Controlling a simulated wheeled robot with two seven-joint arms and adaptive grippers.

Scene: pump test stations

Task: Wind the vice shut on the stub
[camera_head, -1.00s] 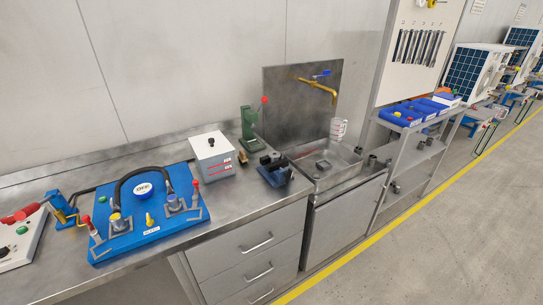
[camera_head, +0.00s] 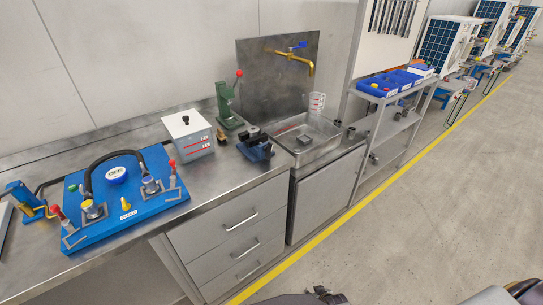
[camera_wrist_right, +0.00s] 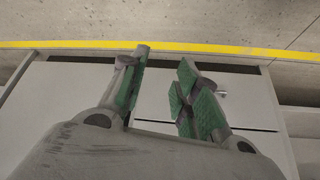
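The vice (camera_head: 255,146), blue with dark jaws, stands on the steel bench beside the sink's left edge. I cannot make out a separate stub between its jaws at this size. My right gripper (camera_head: 326,294) only just shows at the bottom edge of the head view, low in front of the drawers and well away from the vice. In the right wrist view the right gripper (camera_wrist_right: 160,68) has its two green-padded fingers apart with nothing between them. My left gripper is not in view.
A white box (camera_head: 188,134), a green lever press (camera_head: 229,105) and the blue pump board (camera_head: 125,205) stand left of the vice. The sink (camera_head: 318,150), with a jug (camera_head: 316,104) at its back, lies to the right. The floor in front is open.

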